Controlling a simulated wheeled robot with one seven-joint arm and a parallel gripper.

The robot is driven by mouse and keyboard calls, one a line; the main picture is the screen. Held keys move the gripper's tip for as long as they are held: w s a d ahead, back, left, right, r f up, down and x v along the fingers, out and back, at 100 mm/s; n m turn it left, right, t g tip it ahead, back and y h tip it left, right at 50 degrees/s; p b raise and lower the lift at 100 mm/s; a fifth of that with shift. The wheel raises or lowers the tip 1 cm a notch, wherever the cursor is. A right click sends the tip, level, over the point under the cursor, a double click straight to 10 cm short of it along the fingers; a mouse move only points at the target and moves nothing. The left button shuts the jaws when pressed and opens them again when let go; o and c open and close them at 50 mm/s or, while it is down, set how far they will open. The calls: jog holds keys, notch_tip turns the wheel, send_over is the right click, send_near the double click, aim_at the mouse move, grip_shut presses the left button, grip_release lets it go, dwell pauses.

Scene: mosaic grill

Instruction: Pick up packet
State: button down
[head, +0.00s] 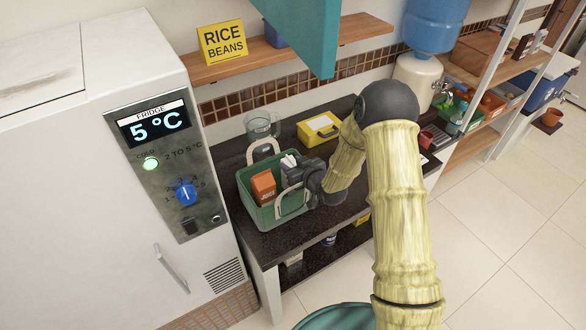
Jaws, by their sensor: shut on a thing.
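A green basket (278,223) with pale handles stands on the dark counter, beside the fridge. Inside it, on the left, is an orange box-like thing (263,188). A small pale packet (289,161) shows at the jaws of my gripper (290,177). My gripper reaches in over the right side of the basket and is shut on the packet. The fingers and wrist hide most of the packet and part of the basket's inside, so I cannot tell whether the packet is clear of the basket floor.
A clear jug (262,125) stands behind the basket, and a yellow box (319,130) stands on the counter to the right. The white fridge (90,190) borders the left. A teal panel (318,38) hangs above. Open floor lies at the right.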

notch_tip(320, 180, up, 18)
jog(key=b, duration=0.3)
dwell(0.6)
